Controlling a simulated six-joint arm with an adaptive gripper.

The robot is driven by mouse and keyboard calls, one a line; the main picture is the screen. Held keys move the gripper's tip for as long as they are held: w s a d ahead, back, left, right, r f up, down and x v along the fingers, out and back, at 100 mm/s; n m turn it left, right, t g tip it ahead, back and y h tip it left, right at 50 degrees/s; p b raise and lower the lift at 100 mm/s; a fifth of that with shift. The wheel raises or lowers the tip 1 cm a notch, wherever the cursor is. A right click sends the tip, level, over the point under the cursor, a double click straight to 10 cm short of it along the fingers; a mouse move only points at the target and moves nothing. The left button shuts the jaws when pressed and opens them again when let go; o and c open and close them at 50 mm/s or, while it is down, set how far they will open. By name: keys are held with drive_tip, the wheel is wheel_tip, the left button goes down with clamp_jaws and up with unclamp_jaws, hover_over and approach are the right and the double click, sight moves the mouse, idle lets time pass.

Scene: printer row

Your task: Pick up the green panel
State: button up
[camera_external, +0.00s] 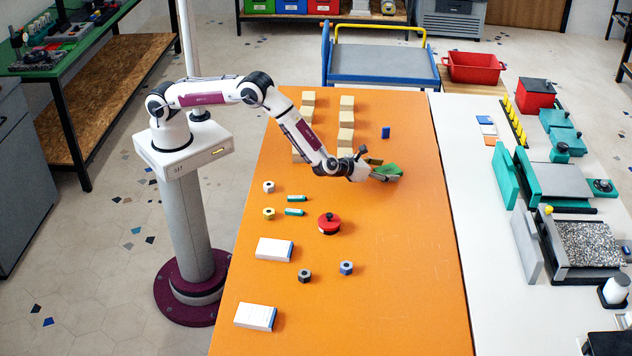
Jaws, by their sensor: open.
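The green panel (389,170) is a small green piece on the orange table, right of the middle. My gripper (381,170) is at it, with its fingers around or beside the panel's left part. The jaws are open. Part of the panel is hidden by the fingers, and I cannot tell whether they touch it.
The orange table (400,290) holds wooden blocks (346,118) behind my arm and a small blue block (386,132). Nearer are a red round part (329,223), several hex nuts (346,267) and white boxes (274,249). The table's right front is clear.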

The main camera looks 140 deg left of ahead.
sight(385, 171)
idle(0.3)
drive_tip(key=c, duration=1.2)
wheel_tip(385, 171, up, 10)
idle(0.6)
